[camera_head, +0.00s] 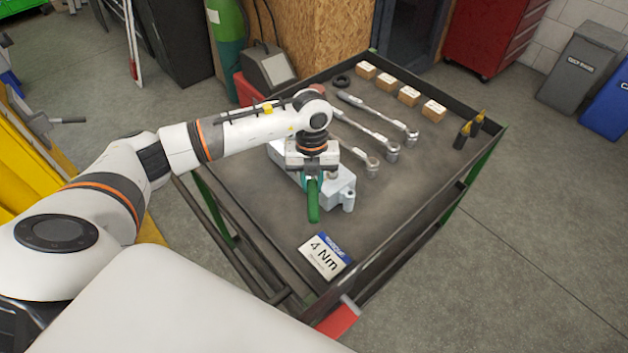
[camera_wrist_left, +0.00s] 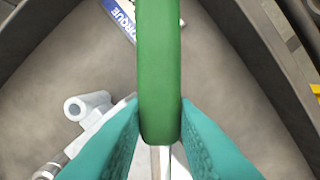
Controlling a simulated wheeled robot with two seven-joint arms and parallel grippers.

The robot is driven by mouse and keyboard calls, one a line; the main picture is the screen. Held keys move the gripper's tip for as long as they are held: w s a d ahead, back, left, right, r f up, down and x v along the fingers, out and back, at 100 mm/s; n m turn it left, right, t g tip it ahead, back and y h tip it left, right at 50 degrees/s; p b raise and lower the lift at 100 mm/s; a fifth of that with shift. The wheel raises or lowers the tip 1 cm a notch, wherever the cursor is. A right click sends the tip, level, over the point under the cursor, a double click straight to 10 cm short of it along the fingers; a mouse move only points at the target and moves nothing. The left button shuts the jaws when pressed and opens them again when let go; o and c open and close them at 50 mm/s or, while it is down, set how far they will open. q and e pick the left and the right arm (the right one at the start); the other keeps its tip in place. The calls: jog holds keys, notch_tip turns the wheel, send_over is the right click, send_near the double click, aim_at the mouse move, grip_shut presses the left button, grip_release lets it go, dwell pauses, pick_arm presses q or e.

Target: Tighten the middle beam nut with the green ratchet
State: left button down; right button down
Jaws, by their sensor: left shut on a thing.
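The green ratchet (camera_head: 313,204) shows its green handle below my left gripper (camera_head: 312,178) in the head view, above the cart top. In the left wrist view the handle (camera_wrist_left: 160,70) runs between the teal fingers of my left gripper (camera_wrist_left: 160,135), which are shut on it. A strip of metal shank shows past the handle's end. The grey metal beam part (camera_head: 341,186) lies on the cart under my gripper and is partly covered by it. It also shows at the lower left of the wrist view (camera_wrist_left: 88,107). I cannot make out the middle nut or whether the ratchet touches it.
A dark cart top (camera_head: 410,165) with raised rims holds a 4 Nm card (camera_head: 325,256) near the front. Several silver wrenches (camera_head: 377,133) and small wooden blocks (camera_head: 409,96) lie behind. The cart's right part is clear.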

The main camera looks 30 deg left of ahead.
pick_arm(q)
jog(key=shift+s+a+r, duration=0.1)
jog(key=shift+a, duration=0.1)
jog(key=shift+d, duration=0.1)
jog(key=c, duration=2)
grip_release()
grip_shut()
jog(key=shift+d+r+p, duration=0.1)
jog(key=shift+r+p, duration=0.2)
jog(key=shift+p, duration=0.05)
